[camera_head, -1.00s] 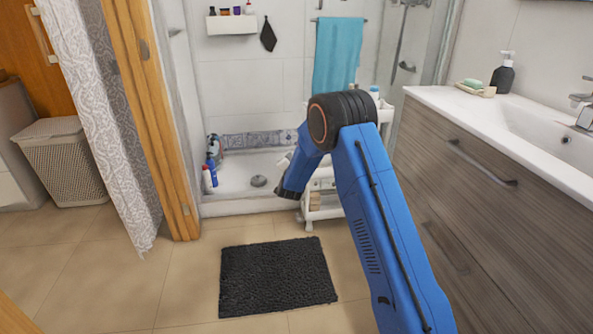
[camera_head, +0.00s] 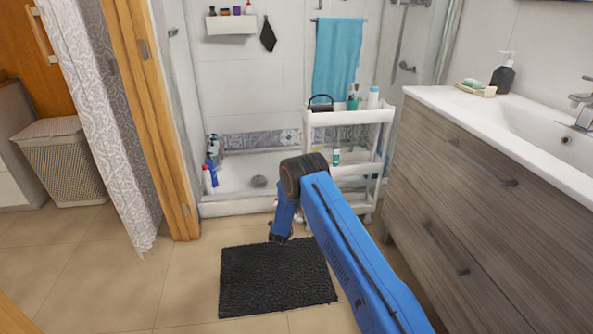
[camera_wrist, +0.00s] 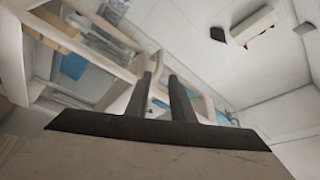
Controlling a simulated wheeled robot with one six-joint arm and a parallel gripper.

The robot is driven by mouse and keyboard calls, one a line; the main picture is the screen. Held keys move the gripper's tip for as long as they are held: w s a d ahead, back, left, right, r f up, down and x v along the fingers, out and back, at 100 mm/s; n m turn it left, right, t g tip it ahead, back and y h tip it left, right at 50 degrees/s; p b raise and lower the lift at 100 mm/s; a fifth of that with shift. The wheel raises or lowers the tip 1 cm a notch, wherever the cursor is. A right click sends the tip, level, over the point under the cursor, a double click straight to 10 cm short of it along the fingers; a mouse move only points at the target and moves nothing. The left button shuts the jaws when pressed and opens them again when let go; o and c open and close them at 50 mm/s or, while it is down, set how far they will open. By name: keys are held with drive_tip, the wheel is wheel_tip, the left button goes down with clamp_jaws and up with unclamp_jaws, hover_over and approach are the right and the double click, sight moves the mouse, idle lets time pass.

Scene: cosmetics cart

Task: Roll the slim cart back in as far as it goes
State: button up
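The slim white cart (camera_head: 378,114) stands in front of the shower, between the shower edge and the vanity. Its top tray holds a black-handled item, small bottles and a white bottle. My arm covers part of its lower left side in the head view. Its white frame and shelves (camera_wrist: 120,72) fill the left and middle of the wrist view, close to the fingers. My gripper (camera_wrist: 162,80) shows two dark fingers with a narrow gap and nothing clearly held between them. In the head view my wrist hangs low at the cart's left front; the fingertips are not clear there.
The wood-front vanity (camera_head: 480,190) stands close on the cart's right. A dark mat (camera_head: 277,276) lies on the floor in front. The shower tray (camera_head: 235,205), with bottles on its left, is behind. The tiled floor left of the mat is clear.

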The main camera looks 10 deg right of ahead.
drive_tip(key=x, duration=1.5)
drive_tip(key=shift+w+d+r, duration=0.1)
drive_tip(key=shift+w, duration=0.25)
clamp_jaws()
